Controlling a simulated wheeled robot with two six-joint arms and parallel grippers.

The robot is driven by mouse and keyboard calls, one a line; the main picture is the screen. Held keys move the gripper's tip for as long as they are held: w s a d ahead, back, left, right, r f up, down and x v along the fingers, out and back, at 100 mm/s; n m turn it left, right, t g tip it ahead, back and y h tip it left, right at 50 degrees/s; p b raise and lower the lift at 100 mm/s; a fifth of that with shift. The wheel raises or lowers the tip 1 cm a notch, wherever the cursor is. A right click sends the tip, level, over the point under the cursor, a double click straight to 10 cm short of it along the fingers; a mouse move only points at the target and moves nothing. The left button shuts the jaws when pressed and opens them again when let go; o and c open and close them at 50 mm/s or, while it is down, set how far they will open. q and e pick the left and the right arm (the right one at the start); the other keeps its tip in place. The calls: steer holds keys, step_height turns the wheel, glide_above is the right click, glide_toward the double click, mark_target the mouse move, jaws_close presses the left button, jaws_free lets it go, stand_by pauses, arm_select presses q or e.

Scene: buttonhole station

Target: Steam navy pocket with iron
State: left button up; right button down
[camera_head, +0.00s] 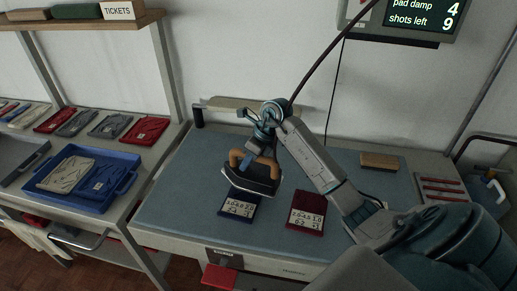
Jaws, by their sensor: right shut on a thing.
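The iron (252,181), with a dark body and an orange-brown handle, is over the blue pad (185,190). My right gripper (257,157) is shut on its handle. The navy pocket (239,207) lies on the pad with a white printed label facing up. The iron covers the pocket's far part. I cannot tell whether the soleplate touches it or hovers just above. My left gripper is not in view.
A dark red pocket (307,211) with a white label lies to the right. A brown block (379,161) sits at the back right. A blue tray (128,173) with folded pieces stands left. The screen (424,17) reads pad damp 4, shots left 9.

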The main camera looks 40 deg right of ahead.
mark_target(243, 175)
steer(key=shift+w+a+r+n+p, duration=0.2)
steer(key=shift+w+a+n+p, duration=0.2)
steer(key=shift+a, duration=0.25)
steer(key=shift+w+a+f, duration=0.1)
steer(key=shift+a+f, duration=0.05)
steer(key=shift+f, duration=0.15)
steer(key=shift+f+b, duration=1)
steer(key=shift+f, duration=1.45)
steer(key=shift+f+b, duration=0.45)
steer(key=shift+f, duration=0.1)
steer(key=shift+r+p, duration=0.45)
steer(key=shift+r, duration=0.45)
steer(key=shift+r+p, duration=1.05)
steer(key=shift+r, duration=1.65)
